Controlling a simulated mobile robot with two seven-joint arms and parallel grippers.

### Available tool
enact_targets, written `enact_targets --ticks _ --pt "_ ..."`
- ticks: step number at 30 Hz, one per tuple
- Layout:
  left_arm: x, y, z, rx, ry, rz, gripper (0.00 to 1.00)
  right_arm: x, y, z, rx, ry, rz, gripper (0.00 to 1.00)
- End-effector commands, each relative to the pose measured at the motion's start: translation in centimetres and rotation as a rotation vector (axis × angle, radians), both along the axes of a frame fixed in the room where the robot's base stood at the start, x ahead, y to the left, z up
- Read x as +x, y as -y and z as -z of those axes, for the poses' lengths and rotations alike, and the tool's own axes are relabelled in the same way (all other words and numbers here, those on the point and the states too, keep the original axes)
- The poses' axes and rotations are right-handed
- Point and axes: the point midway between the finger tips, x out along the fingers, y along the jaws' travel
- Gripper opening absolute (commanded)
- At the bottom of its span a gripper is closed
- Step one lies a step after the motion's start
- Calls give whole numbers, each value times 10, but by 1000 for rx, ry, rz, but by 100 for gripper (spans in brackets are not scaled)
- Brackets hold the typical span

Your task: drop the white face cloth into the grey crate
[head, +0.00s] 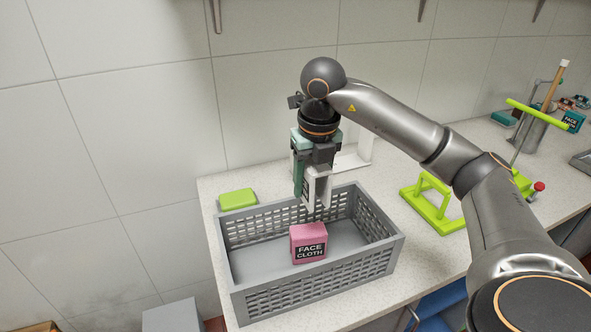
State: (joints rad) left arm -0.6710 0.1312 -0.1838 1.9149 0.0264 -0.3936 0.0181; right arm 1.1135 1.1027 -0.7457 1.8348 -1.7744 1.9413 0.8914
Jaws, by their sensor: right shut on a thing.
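The grey crate (252,299) stands on the pale counter, open at the top. My right gripper (312,205) points down over the crate's back part, with its fingertips near the level of the rim. It is shut on a small white thing (318,184), which looks like the white face cloth; the fingers partly hide it and its label cannot be read. A pink block (308,243) labelled "FACE CLOTH" sits inside the crate, in front of and below my right gripper. My left gripper is not in view.
A lime green block (238,199) lies behind the crate's left corner. A white frame (365,150) stands behind the gripper. A lime green stand (433,212) is right of the crate. A grey pot (535,132) with tools stands far right. The crate's floor has free room left of the pink block.

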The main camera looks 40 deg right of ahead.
Motion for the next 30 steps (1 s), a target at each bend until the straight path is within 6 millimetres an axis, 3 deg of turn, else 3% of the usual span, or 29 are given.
enact_targets --ticks 8,18,29,30 --pt "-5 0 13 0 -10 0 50 0 1 15 -1 -1 0 0" --pt "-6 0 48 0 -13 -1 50 0 1 55 -1 1 0 0" --pt "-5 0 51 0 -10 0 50 -1 0 60 -1 1 0 0" --pt "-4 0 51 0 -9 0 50 -1 0 60 -1 1 0 56"
